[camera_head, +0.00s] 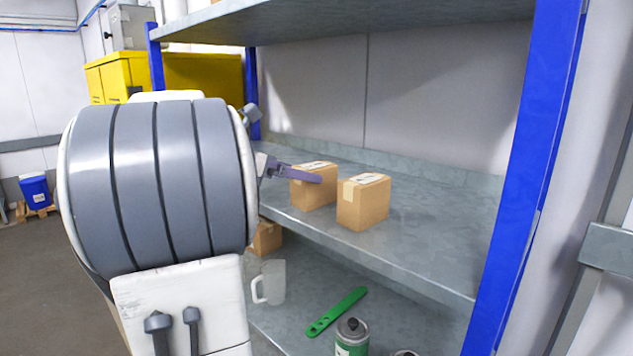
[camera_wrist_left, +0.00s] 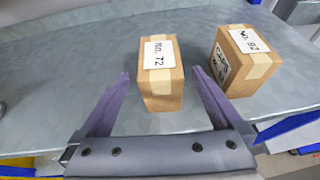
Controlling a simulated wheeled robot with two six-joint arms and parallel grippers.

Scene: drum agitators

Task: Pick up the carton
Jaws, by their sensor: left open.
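Two brown cartons stand on the middle shelf. The left carton (camera_head: 314,192) is labelled "No. 72" in the left wrist view (camera_wrist_left: 161,88). The right carton (camera_head: 364,208) is labelled "No. 92" in the left wrist view (camera_wrist_left: 246,70). My left gripper (camera_head: 303,173) reaches in from the left at the No. 72 carton, and one finger overlaps that carton in the head view. In the left wrist view the open fingers (camera_wrist_left: 160,82) lie on either side of the near part of the No. 72 carton, with gaps on both sides. My right gripper is not in view.
The metal shelf (camera_head: 430,235) is clear right of the cartons. A blue upright (camera_head: 520,170) stands at its right end. The lower shelf holds another carton (camera_head: 266,238), a mug (camera_head: 271,283), a green tool (camera_head: 337,312) and a can (camera_head: 352,338). An upper shelf (camera_head: 340,20) hangs above.

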